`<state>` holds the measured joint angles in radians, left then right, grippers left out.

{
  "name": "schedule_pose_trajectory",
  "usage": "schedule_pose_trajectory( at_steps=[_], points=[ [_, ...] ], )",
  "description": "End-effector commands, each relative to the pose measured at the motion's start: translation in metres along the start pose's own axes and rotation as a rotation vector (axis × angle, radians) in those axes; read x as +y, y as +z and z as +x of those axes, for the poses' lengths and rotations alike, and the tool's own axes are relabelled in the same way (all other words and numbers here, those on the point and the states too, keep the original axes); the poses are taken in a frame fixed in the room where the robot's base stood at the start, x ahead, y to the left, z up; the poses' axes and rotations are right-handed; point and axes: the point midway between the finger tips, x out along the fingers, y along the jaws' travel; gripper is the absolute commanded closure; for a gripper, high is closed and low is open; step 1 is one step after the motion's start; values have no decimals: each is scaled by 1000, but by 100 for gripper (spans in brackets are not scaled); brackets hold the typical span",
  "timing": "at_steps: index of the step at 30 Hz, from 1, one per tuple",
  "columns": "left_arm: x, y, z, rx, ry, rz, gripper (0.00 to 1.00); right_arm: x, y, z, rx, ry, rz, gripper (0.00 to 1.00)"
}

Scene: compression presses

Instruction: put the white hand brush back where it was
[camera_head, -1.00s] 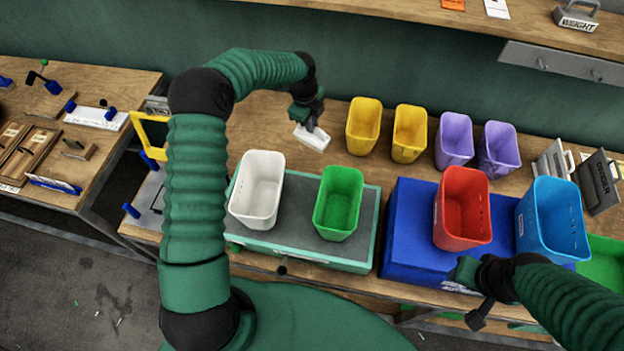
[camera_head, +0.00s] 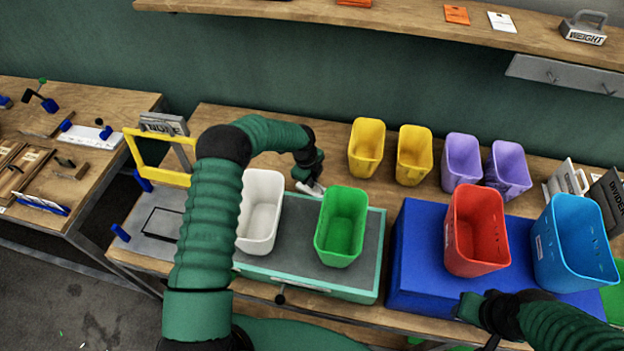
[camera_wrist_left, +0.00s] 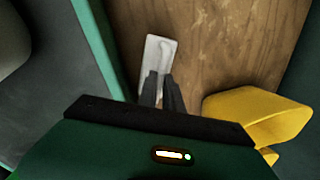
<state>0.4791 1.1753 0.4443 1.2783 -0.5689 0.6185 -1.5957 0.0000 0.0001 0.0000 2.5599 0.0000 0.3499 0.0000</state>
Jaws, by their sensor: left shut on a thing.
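The white hand brush (camera_head: 309,188) is at the fingertips of my left gripper (camera_head: 311,182), just behind the green-edged press base, between the white bin and the green bin in the head view. In the left wrist view the brush (camera_wrist_left: 158,58) lies ahead of the fingers (camera_wrist_left: 162,88), which are shut on its near end. Bare wood shows around it. Whether it touches the table I cannot tell. My right gripper (camera_head: 476,318) is at the lower right, in front of the blue press base. Its fingers are not clear enough to judge.
The white bin (camera_head: 260,212) and green bin (camera_head: 341,228) stand on the green-edged base (camera_head: 308,285). Yellow bins (camera_head: 366,148) and purple bins (camera_head: 461,160) stand behind. The red bin (camera_head: 474,232) and blue bin (camera_head: 574,245) are right. A yellow frame (camera_head: 160,158) stands left.

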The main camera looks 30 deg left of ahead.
Motion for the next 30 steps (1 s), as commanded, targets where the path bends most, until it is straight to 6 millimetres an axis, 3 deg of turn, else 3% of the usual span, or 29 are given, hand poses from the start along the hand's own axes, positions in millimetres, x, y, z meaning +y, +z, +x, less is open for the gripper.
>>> schedule_pose_trajectory(
  at_steps=[8, 9, 14, 24, 26, 30],
  points=[
    [0, 0, 4, -1, -2, 1, 100, 0, 0, 1, 0, 0, 0, 64],
    [0, 0, 5, -1, -1, 1, 89, 0, 0, 1, 0, 0, 0, 64],
    [0, 0, 4, -1, -1, 1, 68, 0, 0, 0, 0, 0, 0, 64],
    [0, 0, 0, -1, -2, 1, 68, 0, 0, 0, 0, 0, 0, 64],
    [-1, 1, -6, -2, -3, 1, 68, 0, 0, 1, 0, 0, 0, 64],
    [-1, 1, -37, -3, -5, 1, 68, 0, 2, 6, 0, 0, 0, 64]
  ],
)
